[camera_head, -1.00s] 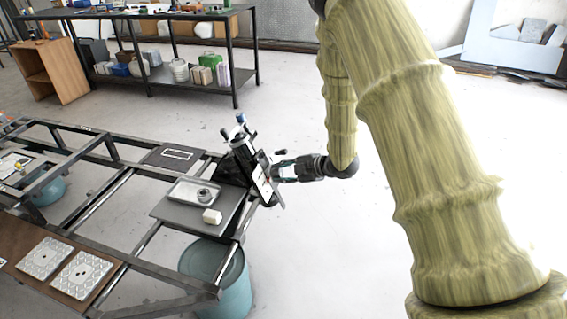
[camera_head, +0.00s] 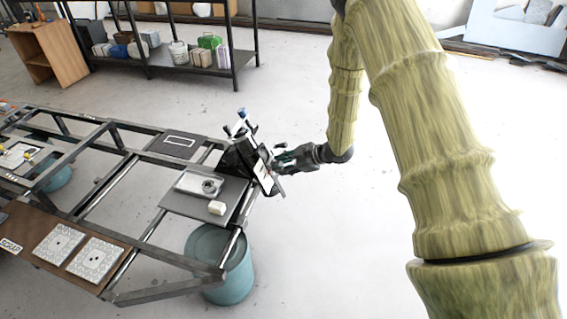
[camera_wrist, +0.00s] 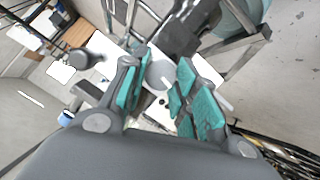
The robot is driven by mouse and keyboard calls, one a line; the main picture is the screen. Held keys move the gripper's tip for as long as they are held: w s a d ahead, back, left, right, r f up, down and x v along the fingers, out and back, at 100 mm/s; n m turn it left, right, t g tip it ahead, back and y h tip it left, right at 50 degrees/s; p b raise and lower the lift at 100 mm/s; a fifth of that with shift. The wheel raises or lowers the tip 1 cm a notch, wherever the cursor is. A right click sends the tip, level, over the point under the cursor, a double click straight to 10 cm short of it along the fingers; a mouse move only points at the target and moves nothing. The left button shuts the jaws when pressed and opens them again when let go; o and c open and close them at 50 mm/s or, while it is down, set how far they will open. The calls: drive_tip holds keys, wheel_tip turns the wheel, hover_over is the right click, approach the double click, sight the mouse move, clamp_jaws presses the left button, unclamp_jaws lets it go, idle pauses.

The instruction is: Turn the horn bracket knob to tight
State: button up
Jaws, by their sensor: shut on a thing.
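The dark horn bracket fixture (camera_head: 238,156) stands at the right end of the frame bench, with a pale, marked panel (camera_head: 263,176) on its right side. My gripper (camera_head: 284,159) reaches this panel from the right. In the wrist view my gripper (camera_wrist: 168,84) has its teal pads on both sides of a round grey knob (camera_wrist: 160,73) and is shut on it. The knob sits in front of the white panel (camera_wrist: 112,58). A pale pointer-like bar (camera_wrist: 217,98) shows beside the right finger. The knob is hidden in the head view, and its setting cannot be read.
A dark handle (camera_wrist: 84,59) sticks out left of my fingers. On the bench are a clear tray (camera_head: 190,190) with a round part and a white block (camera_head: 217,208). A teal barrel (camera_head: 232,272) stands below. The floor to the right is open.

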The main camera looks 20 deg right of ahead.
drive_tip(key=shift+r, duration=0.1)
drive_tip(key=o, duration=1)
drive_tip(key=v, duration=1.2)
